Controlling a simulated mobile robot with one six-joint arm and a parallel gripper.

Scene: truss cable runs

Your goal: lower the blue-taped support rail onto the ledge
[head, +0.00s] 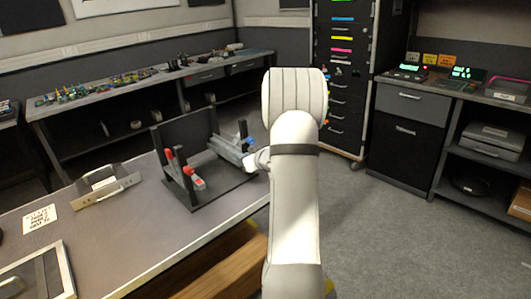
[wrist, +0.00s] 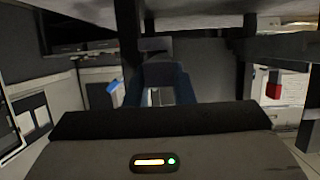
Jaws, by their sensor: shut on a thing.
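The blue-taped support rail (head: 229,148) is a grey bar on the right side of a black stand (head: 178,133), with blue tape near its right end. My gripper (head: 257,158) meets the rail's right end and is shut on it; the arm hides part of the contact. In the wrist view my gripper's dark fingers (wrist: 165,84) point ahead, and a blue patch (wrist: 116,88) shows to their left. I cannot tell whether the rail touches the ledge beneath it. A red-taped part (head: 190,177) sits at the stand's front left.
The stand is on a grey table (head: 130,235). A grey handled bracket (head: 106,185), a printed card (head: 40,218) and a framed panel (head: 38,275) lie to its left. In the wrist view, dark posts and a red patch (wrist: 273,88) are close on the right.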

